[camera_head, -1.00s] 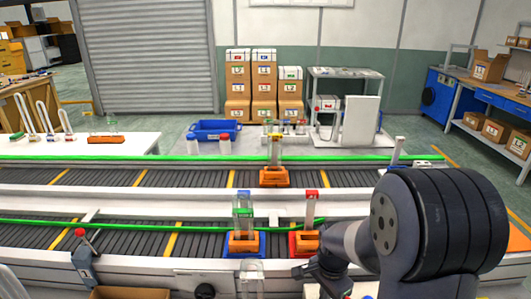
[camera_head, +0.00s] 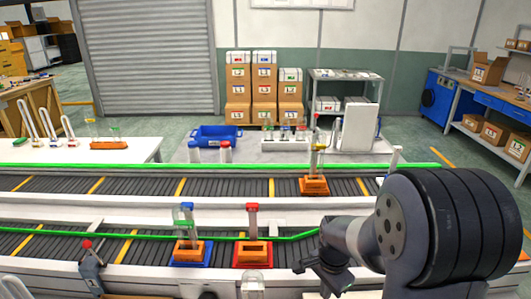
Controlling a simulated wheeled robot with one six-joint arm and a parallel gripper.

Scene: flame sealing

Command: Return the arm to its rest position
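My gripper (camera_head: 317,277) hangs at the lower right, over the near edge of the front conveyor. Its dark fingers look spread, with nothing visible between them. My arm's large dark joint fills the right side. To the gripper's left, a red base with an orange holder (camera_head: 253,248) and a red-topped tube (camera_head: 252,218) stands upright on the front conveyor, apart from the gripper. Further left is a blue base with an orange holder (camera_head: 190,251) and a clear tube with blue and green parts.
An orange holder (camera_head: 314,186) with a clear tube rides the back conveyor (camera_head: 225,187). Green rails run along both conveyors. A red-topped post (camera_head: 88,262) stands at the near left. A clear vessel (camera_head: 253,287) is at the bottom middle. Racks stand on a white table (camera_head: 135,150).

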